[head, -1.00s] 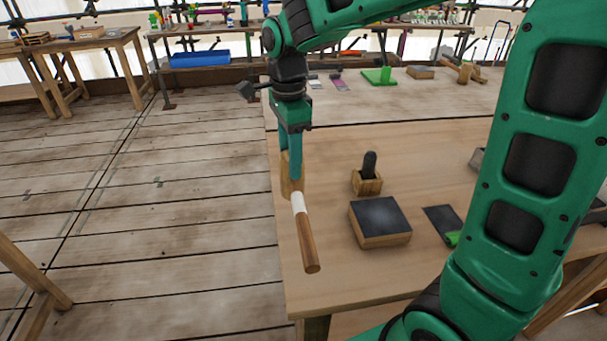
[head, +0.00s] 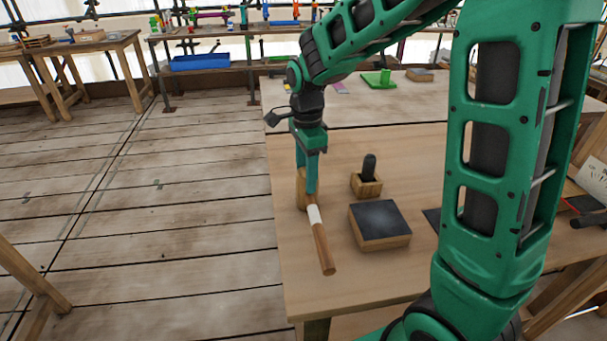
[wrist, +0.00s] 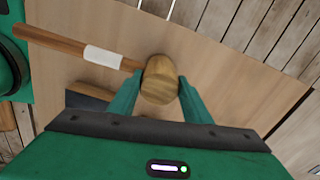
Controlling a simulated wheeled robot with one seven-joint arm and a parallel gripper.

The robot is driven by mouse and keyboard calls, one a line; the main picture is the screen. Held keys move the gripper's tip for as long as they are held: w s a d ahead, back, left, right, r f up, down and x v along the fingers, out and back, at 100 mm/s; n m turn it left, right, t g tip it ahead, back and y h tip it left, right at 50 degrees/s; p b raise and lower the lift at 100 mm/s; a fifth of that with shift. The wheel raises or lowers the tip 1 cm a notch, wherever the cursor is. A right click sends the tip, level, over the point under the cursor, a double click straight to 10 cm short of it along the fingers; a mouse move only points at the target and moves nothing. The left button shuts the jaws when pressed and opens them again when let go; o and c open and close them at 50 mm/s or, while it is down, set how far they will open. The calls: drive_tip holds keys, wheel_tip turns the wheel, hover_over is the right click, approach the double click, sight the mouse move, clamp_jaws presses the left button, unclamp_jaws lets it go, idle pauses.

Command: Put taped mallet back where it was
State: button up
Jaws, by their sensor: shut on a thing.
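The taped mallet (head: 321,240) has a wooden head and a brown handle with a white tape band. My gripper (head: 309,188) points down and is shut on the mallet's head. The handle slants toward the front of the wooden table (head: 360,290). In the wrist view the mallet's head (wrist: 160,80) sits between my two green fingers (wrist: 158,98), and the handle runs to the upper left. The mallet is over the left part of the table. I cannot tell whether it touches the tabletop.
A small wooden block holder (head: 367,186) with a dark upright peg stands right of the mallet. A dark-topped wooden block (head: 380,222) lies in front of it. A green item (head: 380,79) lies at the back.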

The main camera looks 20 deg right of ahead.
drive_tip(key=o, duration=1.2)
drive_tip(key=shift+f, duration=0.1)
wheel_tip(320, 180, up, 12)
drive_tip(key=shift+r, duration=0.15)
drive_tip(key=s+d+f+n, duration=0.2)
drive_tip(key=s+d+n, duration=0.3)
drive_tip(key=s+d, duration=0.8)
drive_tip(key=shift+s+d+f+n, duration=0.75)
drive_tip(key=shift+s+f+n, duration=0.3)
drive_tip(key=shift+s, duration=1.5)
drive_tip(key=shift+s+d+f+n, duration=0.7)
drive_tip(key=shift+s+f+n, duration=0.35)
drive_tip(key=shift+s, duration=1.55)
drive_tip(key=shift+s+d+f+n, duration=0.8)
drive_tip(key=shift+s+n, duration=0.4)
drive_tip(key=shift+s, duration=1.35)
